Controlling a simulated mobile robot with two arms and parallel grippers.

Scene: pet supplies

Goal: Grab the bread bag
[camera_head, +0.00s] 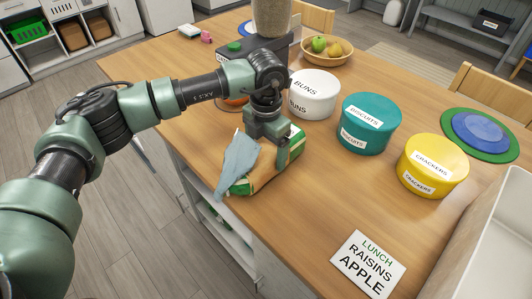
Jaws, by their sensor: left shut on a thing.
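The bread bag (262,178), a green and brown package, lies near the left edge of the wooden table. A grey-blue cloth-like piece (238,164) hangs over its left side; I cannot tell whether it is part of the bag. My left gripper (269,143) points down from above and is shut on the bag. Its fingertips are mostly hidden against the bag. The bag appears to rest on the table. My right gripper is not in view.
A white buns canister (314,97), a teal biscuits canister (368,126) and a yellow crackers canister (432,168) stand right of the bag. A lunch card (367,266) lies in front. A fruit bowl (328,58) is behind. A white bin (493,245) stands at right.

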